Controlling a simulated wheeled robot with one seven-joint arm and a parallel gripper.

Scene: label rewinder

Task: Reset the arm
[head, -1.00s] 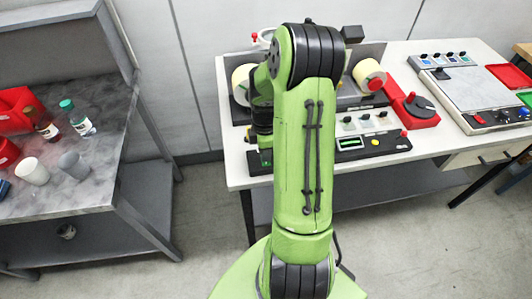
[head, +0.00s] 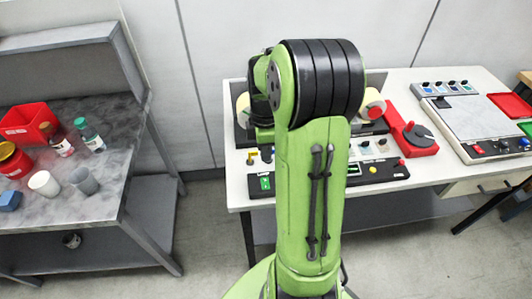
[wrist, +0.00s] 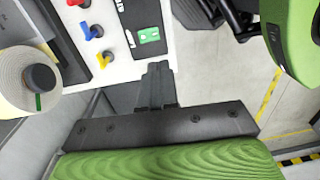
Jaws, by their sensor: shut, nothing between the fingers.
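My green arm (head: 310,200) rises in the middle of the head view and folds over at a black-banded joint. It covers much of the label rewinder (head: 378,172) on the white table. A label roll (wrist: 22,80) is at the left of that view.
A grey bench (head: 115,185) at left holds a red bin (head: 28,122), bottles, cups and a red can. On the white table (head: 237,190), a red device with a dark knob (head: 414,138) and a flat scale-like unit (head: 475,120) stand at right. Floor between the benches is clear.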

